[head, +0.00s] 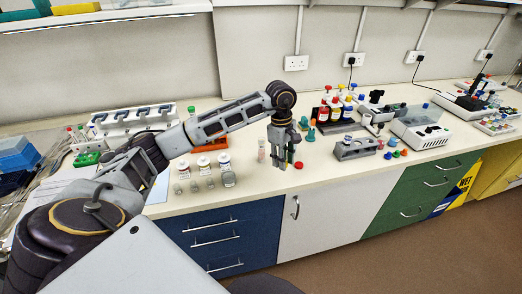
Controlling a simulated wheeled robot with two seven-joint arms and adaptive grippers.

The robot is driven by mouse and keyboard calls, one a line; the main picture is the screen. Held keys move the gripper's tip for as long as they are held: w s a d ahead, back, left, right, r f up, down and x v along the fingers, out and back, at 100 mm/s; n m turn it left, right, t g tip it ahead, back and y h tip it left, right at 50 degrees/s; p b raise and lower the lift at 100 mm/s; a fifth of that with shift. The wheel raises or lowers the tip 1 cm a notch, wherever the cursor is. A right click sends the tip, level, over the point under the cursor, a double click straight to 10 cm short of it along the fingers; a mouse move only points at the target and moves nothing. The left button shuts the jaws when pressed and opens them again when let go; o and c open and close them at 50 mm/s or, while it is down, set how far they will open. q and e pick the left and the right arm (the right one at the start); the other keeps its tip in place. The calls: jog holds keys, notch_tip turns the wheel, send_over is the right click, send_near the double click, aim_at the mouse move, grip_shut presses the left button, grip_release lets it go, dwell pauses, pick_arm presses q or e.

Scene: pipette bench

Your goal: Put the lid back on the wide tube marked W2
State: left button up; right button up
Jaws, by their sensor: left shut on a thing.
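My left gripper (283,150) points down over the front part of the bench, right of the bottles. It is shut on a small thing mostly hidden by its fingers. Some green shows between the fingers, and a small red piece (298,165) shows beside the right fingertip; I cannot tell which is held. A slim tube with a pinkish body (261,150) stands upright just left of the gripper, apart from it. A grey block rack (354,149) stands to the right. The mark W2 is too small to read, so I cannot tell which tube bears it. My right gripper is not in view.
Dropper bottles (335,108) stand behind. A white instrument (420,130) is at right. Bare bench lies before the gripper.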

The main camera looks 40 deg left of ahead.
pick_arm(q)
jog(key=m+p, duration=0.1)
jog(key=d+m+p, duration=0.1)
jog(key=s+m+p, duration=0.1)
jog(key=m, duration=0.1)
jog(key=shift+d, duration=0.3)
jog(key=shift+s+d+f+m+g+y+p, duration=0.25)
jog(key=shift+s+d+m+p, duration=0.4)
jog(key=shift+m+p, duration=1.05)
jog(key=shift+s+d+f+m+g+y+p, duration=0.15)
jog(key=shift+s+d+m+p, duration=0.7)
jog(key=shift+m, duration=1.45)
jog(key=shift+s+d+f+m+g+y+p, duration=0.2)
jog(key=shift+s+d+m+y+p, duration=0.15)
jog(key=shift+m+p, duration=1.45)
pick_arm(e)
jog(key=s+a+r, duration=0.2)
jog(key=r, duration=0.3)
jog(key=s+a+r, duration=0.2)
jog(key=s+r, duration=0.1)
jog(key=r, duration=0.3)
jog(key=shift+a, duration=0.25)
pick_arm(q)
jog(key=shift+s+d+m, duration=0.1)
jog(key=shift+m, duration=0.3)
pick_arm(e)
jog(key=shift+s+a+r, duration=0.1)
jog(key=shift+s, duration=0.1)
